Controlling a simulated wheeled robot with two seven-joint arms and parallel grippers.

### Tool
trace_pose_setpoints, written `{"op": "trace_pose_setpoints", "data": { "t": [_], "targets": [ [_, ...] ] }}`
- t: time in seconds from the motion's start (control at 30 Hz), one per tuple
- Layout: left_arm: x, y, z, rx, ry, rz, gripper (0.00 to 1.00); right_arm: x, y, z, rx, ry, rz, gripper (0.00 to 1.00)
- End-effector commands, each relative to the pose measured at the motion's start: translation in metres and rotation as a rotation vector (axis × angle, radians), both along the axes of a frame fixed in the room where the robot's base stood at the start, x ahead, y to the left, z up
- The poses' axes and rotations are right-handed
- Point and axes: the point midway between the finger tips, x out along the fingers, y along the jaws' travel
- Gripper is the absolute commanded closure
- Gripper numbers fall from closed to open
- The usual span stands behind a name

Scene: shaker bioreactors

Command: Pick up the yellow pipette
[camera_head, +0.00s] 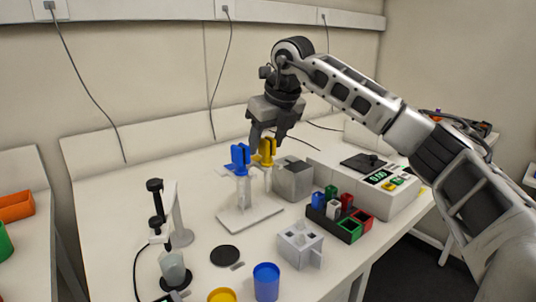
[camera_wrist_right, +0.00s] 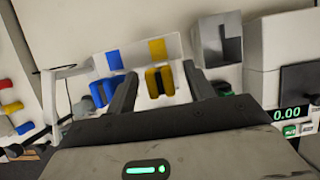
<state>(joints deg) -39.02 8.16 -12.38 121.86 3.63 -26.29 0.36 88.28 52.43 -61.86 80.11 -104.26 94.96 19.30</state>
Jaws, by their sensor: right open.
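The yellow pipette (camera_head: 265,151) hangs upright in a white stand (camera_head: 249,215) beside a blue pipette (camera_head: 240,158). My right gripper (camera_head: 268,148) is at the yellow pipette's top, coming from above and behind. In the right wrist view the yellow pipette (camera_wrist_right: 160,82) lies between the two dark fingers of my open right gripper (camera_wrist_right: 160,85), with gaps on both sides. The blue pipette (camera_wrist_right: 104,90) is just left of the left finger there. The lower part of the yellow pipette is partly hidden by the stand. My left gripper is not in view.
A grey metal block (camera_head: 293,180) stands close right of the stand. A scale (camera_head: 375,188) and a black tray of coloured racks (camera_head: 336,223) are further right. A dark-topped device (camera_head: 168,215) stands left. Blue (camera_head: 266,281) and yellow (camera_head: 221,295) cups are in front.

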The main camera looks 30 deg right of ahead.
Motion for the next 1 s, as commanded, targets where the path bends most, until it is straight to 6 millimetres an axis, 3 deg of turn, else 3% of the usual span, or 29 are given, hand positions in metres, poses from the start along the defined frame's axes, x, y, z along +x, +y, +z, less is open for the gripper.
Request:
{"op": "trace_pose_setpoints", "data": {
  "t": [0.13, 0.3, 0.33, 0.73, 1.0],
  "targets": [
    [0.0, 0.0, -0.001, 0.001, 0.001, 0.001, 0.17, 0.0, 0.0, 0.0, 0.0, 0.0, 0.0, 0.5],
    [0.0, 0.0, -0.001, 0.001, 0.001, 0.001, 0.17, 0.0, 0.0, 0.0, 0.0, 0.001, 0.0, 0.97],
    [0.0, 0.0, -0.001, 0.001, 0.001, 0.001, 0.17, 0.0, 0.0, 0.0, 0.0, 0.001, 0.0, 1.0],
    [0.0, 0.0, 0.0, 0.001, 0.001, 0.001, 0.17, 0.0, 0.001, 0.008, 0.002, -0.002, 0.001, 1.0],
    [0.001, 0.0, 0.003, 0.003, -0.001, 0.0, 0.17, 0.0, 0.001, 0.059, 0.003, -0.004, 0.002, 1.0]
  ]
}}
